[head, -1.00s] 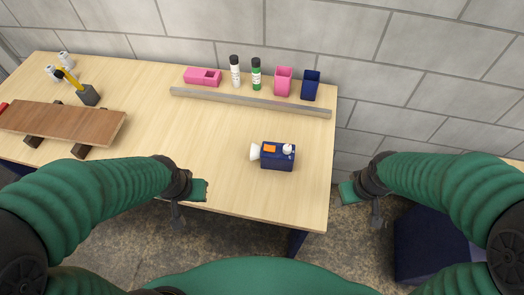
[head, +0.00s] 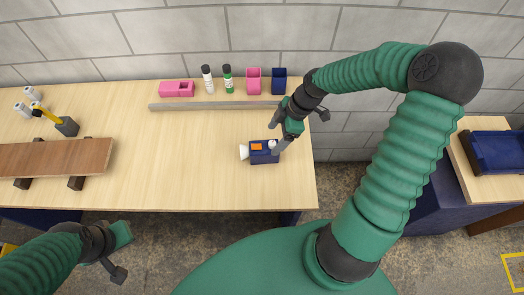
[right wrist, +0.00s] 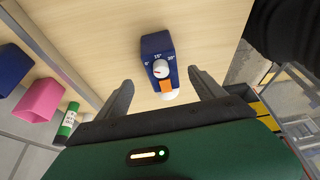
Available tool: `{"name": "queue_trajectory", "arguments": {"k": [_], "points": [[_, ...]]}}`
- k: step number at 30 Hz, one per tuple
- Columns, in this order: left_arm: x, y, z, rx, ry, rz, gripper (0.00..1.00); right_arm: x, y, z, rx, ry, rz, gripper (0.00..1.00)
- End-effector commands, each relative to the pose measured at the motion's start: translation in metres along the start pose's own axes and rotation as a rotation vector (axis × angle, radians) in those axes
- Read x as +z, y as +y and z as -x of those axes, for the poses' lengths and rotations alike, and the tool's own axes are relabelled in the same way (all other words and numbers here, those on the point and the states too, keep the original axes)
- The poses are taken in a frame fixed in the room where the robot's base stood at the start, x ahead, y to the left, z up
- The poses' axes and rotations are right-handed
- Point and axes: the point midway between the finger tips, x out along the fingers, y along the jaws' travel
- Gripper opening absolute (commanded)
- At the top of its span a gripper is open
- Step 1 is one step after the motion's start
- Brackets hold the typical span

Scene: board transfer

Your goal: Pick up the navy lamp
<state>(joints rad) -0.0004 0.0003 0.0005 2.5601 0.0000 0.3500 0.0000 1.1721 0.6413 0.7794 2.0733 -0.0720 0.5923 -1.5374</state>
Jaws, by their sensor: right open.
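The navy lamp (head: 264,152) is a small box with an orange patch and a white lens end, lying on the wooden table near its front right. In the right wrist view the lamp (right wrist: 157,52) shows a white knob and angle marks, ahead of and between the open fingers. My right gripper (head: 281,143) is open, over the lamp's right end in the head view; whether it touches is not clear. The right gripper also shows in the right wrist view (right wrist: 160,88). My left gripper (head: 122,254) is below the table's front edge, away from the lamp; its jaws are unclear.
A grey rail (head: 215,104) runs along the back of the table (head: 190,180). Behind it stand a pink block (head: 177,89), two bottles, a pink cup (head: 253,80) and a navy cup (head: 279,80). A brown board (head: 55,157) lies at left. A blue tray (head: 495,152) is at right.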

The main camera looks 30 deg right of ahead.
Motion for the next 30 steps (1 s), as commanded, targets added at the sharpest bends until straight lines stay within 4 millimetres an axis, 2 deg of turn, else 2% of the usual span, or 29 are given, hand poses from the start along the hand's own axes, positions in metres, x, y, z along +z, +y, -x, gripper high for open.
{"name": "queue_trajectory", "arguments": {"k": [1, 3, 10, 16, 19, 24, 30], "points": [[0.000, 0.000, -0.002, 0.000, 0.000, 0.000, 0.00, -0.001, -0.002, -0.015, -0.006, 0.002, 0.002, 0.78], [0.001, 0.000, -0.003, 0.000, 0.000, 0.001, 0.00, -0.002, -0.002, -0.029, -0.003, 0.000, 0.003, 0.78], [0.000, 0.000, -0.001, 0.000, 0.000, 0.001, 0.00, 0.001, -0.002, -0.055, -0.002, 0.000, 0.000, 0.78], [-0.001, 0.000, 0.002, 0.000, 0.001, 0.001, 0.00, 0.005, -0.001, -0.090, -0.002, 0.000, 0.000, 0.78], [-0.001, 0.000, 0.002, 0.000, 0.000, 0.001, 0.00, 0.006, 0.000, -0.097, 0.000, -0.001, -0.001, 0.78], [-0.001, 0.000, 0.002, 0.000, 0.000, 0.001, 0.00, 0.006, 0.000, -0.097, 0.002, -0.001, -0.001, 0.78], [-0.001, 0.000, 0.002, 0.000, 0.000, 0.001, 0.00, 0.005, -0.001, -0.097, 0.002, -0.002, -0.001, 0.53]]}}
